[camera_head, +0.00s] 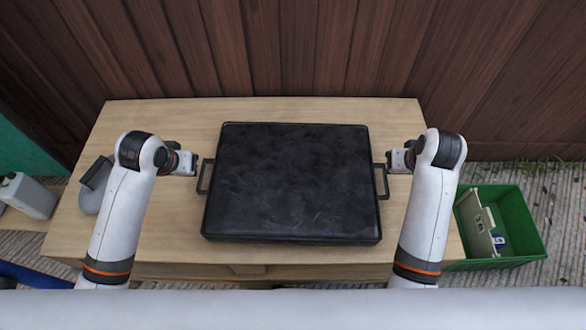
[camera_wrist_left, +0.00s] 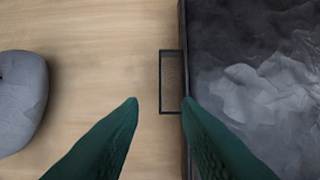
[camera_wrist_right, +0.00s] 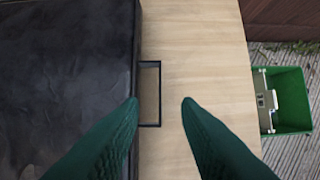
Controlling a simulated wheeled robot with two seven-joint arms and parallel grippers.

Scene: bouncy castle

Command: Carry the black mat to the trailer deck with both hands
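The black mat (camera_head: 292,182) lies flat on a light wooden table, with a frame handle on its left and right sides. My left gripper (camera_head: 194,163) is beside the left handle (camera_head: 204,177). In the left wrist view my left gripper (camera_wrist_left: 160,102) is open, its fingers on either side of that handle (camera_wrist_left: 162,82) as seen from above. My right gripper (camera_head: 391,161) is beside the right handle (camera_head: 382,180). In the right wrist view my right gripper (camera_wrist_right: 160,102) is open, with that handle (camera_wrist_right: 158,95) between its fingertips in the picture. Neither grips; height above the handles is unclear. No trailer deck is recognisable.
The wooden table (camera_head: 170,225) has bare strips around the mat. A grey object (camera_head: 95,184) is at its left edge. A pale jug (camera_head: 28,196) stands farther left. A green crate (camera_head: 515,225) with items inside is at right. A brown wooden wall (camera_head: 300,50) is behind.

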